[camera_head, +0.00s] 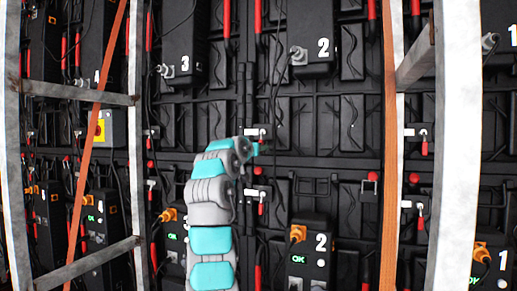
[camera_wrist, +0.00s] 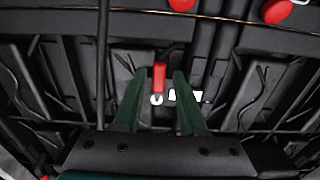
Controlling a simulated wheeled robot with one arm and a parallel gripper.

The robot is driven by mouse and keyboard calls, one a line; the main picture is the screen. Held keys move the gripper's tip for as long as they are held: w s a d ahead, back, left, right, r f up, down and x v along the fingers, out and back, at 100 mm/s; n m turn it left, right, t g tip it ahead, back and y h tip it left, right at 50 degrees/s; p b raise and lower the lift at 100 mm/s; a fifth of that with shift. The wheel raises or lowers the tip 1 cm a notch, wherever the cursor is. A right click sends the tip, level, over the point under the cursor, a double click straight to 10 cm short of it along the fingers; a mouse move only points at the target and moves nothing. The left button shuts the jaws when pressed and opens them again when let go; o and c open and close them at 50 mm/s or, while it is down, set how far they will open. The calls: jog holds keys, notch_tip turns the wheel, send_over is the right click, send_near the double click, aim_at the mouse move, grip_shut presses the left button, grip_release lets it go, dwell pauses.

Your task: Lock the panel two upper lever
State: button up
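The upper panel two (camera_head: 318,20) is black, with a white "2" on its box. A latch with a white plate (camera_head: 254,131) is at its lower left corner, largely hidden by my gripper (camera_head: 264,148). In the wrist view a red lever (camera_wrist: 159,75) with a round pale pivot lies between the two green fingers of my gripper (camera_wrist: 160,74). The fingers are apart, with a gap on each side of the lever, so my gripper looks open. Whether either finger touches the lever I cannot tell.
Another latch with a red handle (camera_head: 262,208) is just below, and a similar one (camera_head: 424,147) is to the right. An orange strap (camera_head: 391,150) and metal posts (camera_head: 456,120) stand in front of the wall. Red knobs (camera_wrist: 277,10) show near the wrist view's top edge.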

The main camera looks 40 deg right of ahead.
jog(key=shift+o, duration=0.5)
jog(key=b+v, duration=0.2)
jog(key=v, duration=0.5)
jog(key=shift+s+a, duration=0.15)
jog(key=shift+a, duration=0.2)
